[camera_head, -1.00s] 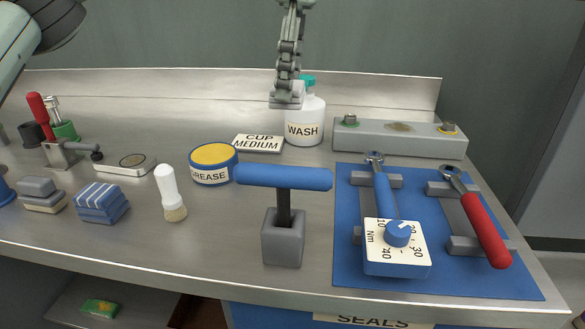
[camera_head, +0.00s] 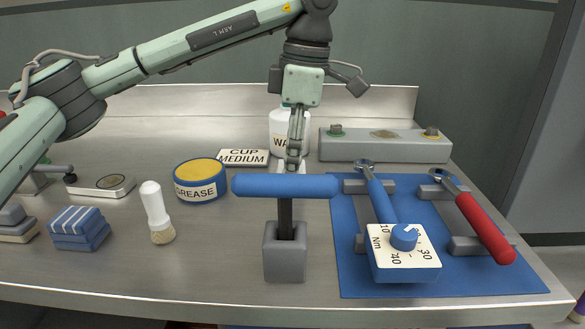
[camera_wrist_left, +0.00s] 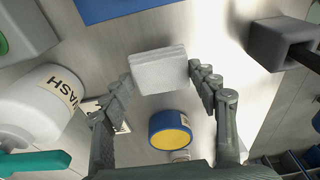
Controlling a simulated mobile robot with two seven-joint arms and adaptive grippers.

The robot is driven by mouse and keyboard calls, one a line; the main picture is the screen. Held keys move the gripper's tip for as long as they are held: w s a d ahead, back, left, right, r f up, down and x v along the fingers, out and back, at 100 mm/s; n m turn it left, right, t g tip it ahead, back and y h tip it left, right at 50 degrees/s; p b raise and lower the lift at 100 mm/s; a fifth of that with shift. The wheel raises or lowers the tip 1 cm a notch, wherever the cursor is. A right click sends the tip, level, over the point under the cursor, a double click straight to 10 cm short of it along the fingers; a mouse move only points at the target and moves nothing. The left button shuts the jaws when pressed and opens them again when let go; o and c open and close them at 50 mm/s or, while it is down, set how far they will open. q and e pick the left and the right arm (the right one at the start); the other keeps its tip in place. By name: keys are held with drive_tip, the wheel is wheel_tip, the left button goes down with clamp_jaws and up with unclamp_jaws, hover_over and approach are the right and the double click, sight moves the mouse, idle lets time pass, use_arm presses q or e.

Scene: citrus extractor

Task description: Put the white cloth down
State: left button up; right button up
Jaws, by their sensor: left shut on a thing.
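The white cloth (camera_wrist_left: 160,70) is a small folded block in the left wrist view. My left gripper (camera_wrist_left: 160,80) is shut on it, with one finger at each side. In the head view my left gripper (camera_head: 294,160) points down behind the blue T-handle (camera_head: 285,185), in front of the wash bottle (camera_head: 280,130). The handle hides most of the cloth there. I cannot tell whether the cloth touches the bench. My right gripper is not in view.
The grease tin (camera_head: 200,182) and the cup medium sign (camera_head: 243,157) are left of the gripper. A blue mat (camera_head: 345,235) with two wrenches lies to the right. A grey fixture block (camera_head: 385,146) stands behind it. Bare bench (camera_head: 225,240) shows left of the T-handle's stand.

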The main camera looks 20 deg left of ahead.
use_arm(q)
drive_tip(key=shift+f, duration=0.65)
drive_tip(key=w, duration=0.2)
drive_tip(key=w+a+f+p, duration=0.1)
drive_tip(key=w, duration=0.1)
drive_tip(key=shift+a+f, duration=0.1)
drive_tip(key=shift+f, duration=0.1)
drive_tip(key=shift+s, duration=0.1)
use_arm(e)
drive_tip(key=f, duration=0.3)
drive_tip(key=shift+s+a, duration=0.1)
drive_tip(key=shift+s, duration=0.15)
use_arm(q)
drive_tip(key=shift+f, duration=0.1)
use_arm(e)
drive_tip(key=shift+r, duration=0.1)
use_arm(q)
drive_tip(key=o, duration=0.8)
drive_tip(key=shift+c, duration=0.2)
drive_tip(key=o, duration=0.4)
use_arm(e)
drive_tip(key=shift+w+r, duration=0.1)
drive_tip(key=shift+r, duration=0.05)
